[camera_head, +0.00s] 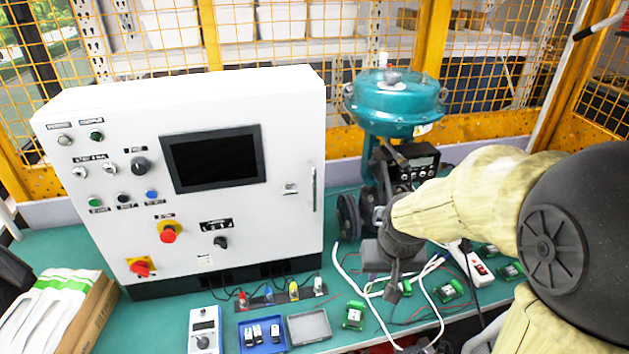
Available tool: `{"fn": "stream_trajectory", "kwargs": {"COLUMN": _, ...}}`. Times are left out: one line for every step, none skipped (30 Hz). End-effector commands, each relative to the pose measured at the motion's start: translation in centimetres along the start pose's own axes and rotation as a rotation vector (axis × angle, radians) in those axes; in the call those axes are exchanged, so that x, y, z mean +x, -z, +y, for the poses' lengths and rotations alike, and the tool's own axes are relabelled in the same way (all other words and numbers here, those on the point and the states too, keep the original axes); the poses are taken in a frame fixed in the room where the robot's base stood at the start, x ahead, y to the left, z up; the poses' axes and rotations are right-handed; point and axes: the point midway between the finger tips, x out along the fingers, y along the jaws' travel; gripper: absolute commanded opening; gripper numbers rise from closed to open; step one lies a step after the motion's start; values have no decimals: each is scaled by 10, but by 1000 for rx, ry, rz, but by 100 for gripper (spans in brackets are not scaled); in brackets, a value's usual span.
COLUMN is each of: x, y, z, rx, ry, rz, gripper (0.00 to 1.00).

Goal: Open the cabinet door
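The white control cabinet (120,110) stands upright on the green bench at the left. Its front door (260,240) looks closed and carries a dark screen, buttons, knobs and a red emergency stop. A thin vertical handle (314,190) is near the door's right edge, with a small latch (291,188) to its left. My gripper (394,290) points down to the right of the cabinet, apart from the handle. Its fingers are small and seen at an angle, so I cannot tell whether they are open. Nothing is visibly held.
A teal valve actuator (395,100) with a positioner (415,162) stands behind my arm. In front of the cabinet are a handheld meter (205,330), a blue tray (243,346), a grey tray (309,328) and colored plugs. Green terminal blocks and loose cables (350,275) lie to the right.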

Motion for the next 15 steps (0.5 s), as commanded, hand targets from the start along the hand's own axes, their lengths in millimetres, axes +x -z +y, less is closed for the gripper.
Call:
{"fn": "stream_trajectory", "kwargs": {"x": -23, "y": 29, "z": -12, "rx": -16, "ry": 3, "rz": 15, "gripper": 32}}
{"fn": "stream_trajectory", "kwargs": {"x": -32, "y": 43, "z": -20, "rx": -21, "ry": 4, "rz": 22, "gripper": 32}}
{"fn": "stream_trajectory", "kwargs": {"x": -43, "y": 60, "z": -29, "rx": -26, "ry": 5, "rz": 31, "gripper": 32}}
{"fn": "stream_trajectory", "kwargs": {"x": -52, "y": 73, "z": -36, "rx": -32, "ry": 6, "rz": 36, "gripper": 32}}
{"fn": "stream_trajectory", "kwargs": {"x": -61, "y": 86, "z": -43, "rx": -35, "ry": 6, "rz": 43, "gripper": 32}}
{"fn": "stream_trajectory", "kwargs": {"x": -73, "y": 102, "z": -54, "rx": -40, "ry": 7, "rz": 52, "gripper": 32}}
{"fn": "stream_trajectory", "kwargs": {"x": -82, "y": 113, "z": -62, "rx": -42, "ry": 9, "rz": 60, "gripper": 32}}
{"fn": "stream_trajectory", "kwargs": {"x": -91, "y": 125, "z": -71, "rx": -46, "ry": 9, "rz": 66, "gripper": 32}}
{"fn": "stream_trajectory", "kwargs": {"x": -104, "y": 139, "z": -82, "rx": -49, "ry": 10, "rz": 76, "gripper": 32}}
{"fn": "stream_trajectory", "kwargs": {"x": -113, "y": 149, "z": -90, "rx": -49, "ry": 11, "rz": 83, "gripper": 32}}
{"fn": "stream_trajectory", "kwargs": {"x": -122, "y": 159, "z": -98, "rx": -50, "ry": 12, "rz": 90, "gripper": 32}}
{"fn": "stream_trajectory", "kwargs": {"x": -133, "y": 170, "z": -107, "rx": -50, "ry": 13, "rz": 99, "gripper": 32}}
{"fn": "stream_trajectory", "kwargs": {"x": -140, "y": 176, "z": -114, "rx": -50, "ry": 13, "rz": 103, "gripper": 32}}
{"fn": "stream_trajectory", "kwargs": {"x": -146, "y": 182, "z": -120, "rx": -48, "ry": 15, "rz": 109, "gripper": 32}}
{"fn": "stream_trajectory", "kwargs": {"x": -153, "y": 188, "z": -126, "rx": -48, "ry": 16, "rz": 115, "gripper": 32}}
